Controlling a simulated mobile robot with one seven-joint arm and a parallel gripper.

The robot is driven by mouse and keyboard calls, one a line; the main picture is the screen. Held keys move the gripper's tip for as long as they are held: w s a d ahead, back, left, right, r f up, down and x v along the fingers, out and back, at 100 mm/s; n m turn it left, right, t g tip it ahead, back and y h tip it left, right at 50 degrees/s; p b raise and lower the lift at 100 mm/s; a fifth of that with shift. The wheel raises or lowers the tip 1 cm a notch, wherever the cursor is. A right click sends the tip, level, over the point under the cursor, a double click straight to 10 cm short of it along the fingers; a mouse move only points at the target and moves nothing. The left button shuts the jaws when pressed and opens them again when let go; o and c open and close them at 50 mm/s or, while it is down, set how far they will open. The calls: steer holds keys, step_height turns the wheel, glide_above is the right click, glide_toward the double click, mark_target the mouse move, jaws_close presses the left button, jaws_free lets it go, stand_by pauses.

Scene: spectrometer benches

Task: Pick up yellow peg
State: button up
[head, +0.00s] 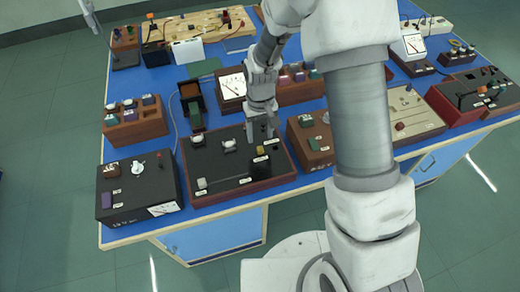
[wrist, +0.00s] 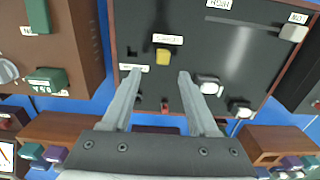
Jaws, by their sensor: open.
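The yellow peg (wrist: 163,56) is a small yellow block standing on a dark panel box (wrist: 245,65) with a brown rim, beside a white label. In the head view the peg (head: 260,150) shows near the right part of the panel box (head: 218,168), just below my gripper. My gripper (head: 263,130) points down over the panel. In the wrist view its two fingers (wrist: 160,75) are spread apart, with nothing between them. The peg lies just beyond the fingertips, roughly midway between their lines. I cannot tell the height gap.
White knobs (wrist: 209,85) and a small red part (wrist: 165,106) are on the panel near the fingers. A brown box with green blocks (wrist: 47,78) stands close at the left. Other instruments crowd the blue bench (head: 230,200).

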mark_target(259, 147)
steer(key=f, duration=0.3)
steer(key=shift+s+a+f, duration=0.1)
steer(key=shift+s+f, duration=0.2)
steer(key=shift+s, duration=0.05)
steer(key=shift+w+f, duration=0.1)
steer(key=shift+f, duration=0.6)
jaws_close()
